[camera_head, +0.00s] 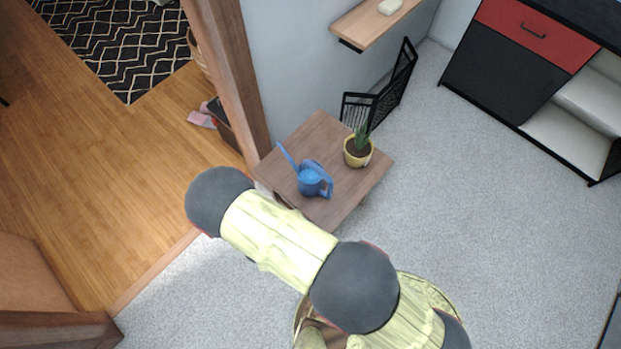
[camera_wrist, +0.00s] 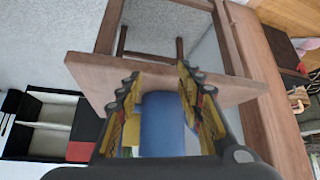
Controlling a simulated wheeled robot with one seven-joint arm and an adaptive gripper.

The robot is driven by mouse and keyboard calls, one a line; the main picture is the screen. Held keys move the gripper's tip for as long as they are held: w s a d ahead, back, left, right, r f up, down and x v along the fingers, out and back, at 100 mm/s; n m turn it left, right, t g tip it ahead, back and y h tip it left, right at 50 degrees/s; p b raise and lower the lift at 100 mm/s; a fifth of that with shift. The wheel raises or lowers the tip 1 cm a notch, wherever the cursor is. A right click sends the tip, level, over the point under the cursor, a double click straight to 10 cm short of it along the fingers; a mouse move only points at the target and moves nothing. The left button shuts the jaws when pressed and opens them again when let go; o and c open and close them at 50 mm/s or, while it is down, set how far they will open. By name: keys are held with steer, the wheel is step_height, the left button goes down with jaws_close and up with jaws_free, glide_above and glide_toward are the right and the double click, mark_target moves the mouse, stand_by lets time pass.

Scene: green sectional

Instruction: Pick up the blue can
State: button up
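The blue can (camera_head: 311,182) is a small watering can with a long spout and a loop handle. It stands upright on a small wooden table (camera_head: 322,138). In the wrist view, the blue body of the can (camera_wrist: 162,125) shows between the two fingers of my gripper (camera_wrist: 157,82). The fingers are apart, so my gripper is open. A gap shows on the left side of the can; the right finger looks closer. I cannot tell whether it touches. In the head view my gripper is hidden behind my arm.
A potted plant (camera_head: 358,150) in a yellow pot stands on the same table, close to the can. A wooden post (camera_head: 232,75) rises beside the table's left side. A black rack (camera_head: 385,100) stands behind. Carpet to the right is clear.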

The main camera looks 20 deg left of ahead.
mark_target(328, 190)
steer(key=w+d+r+m+t+h, duration=0.1)
steer(key=w+d, duration=0.1)
steer(key=w+d+r+m+t+h, duration=0.1)
steer(key=w+d+r+t, duration=0.1)
steer(key=shift+w+d+r+h, duration=0.2)
steer(key=shift+w+r+h, duration=0.05)
steer(key=shift+r+h, duration=0.05)
step_height(328, 190, up, 6)
steer(key=w+d+m+t+h, duration=0.2)
steer(key=w+d+t, duration=0.1)
steer(key=shift+n, duration=0.3)
steer(key=x, duration=0.2)
steer(key=b+x, duration=0.1)
steer(key=x, duration=0.1)
steer(key=b+x, duration=0.1)
steer(key=x, duration=0.1)
steer(key=shift+w+d+f, duration=0.15)
steer(key=shift+w+d, duration=0.1)
steer(key=shift+d, duration=0.15)
jaws_close()
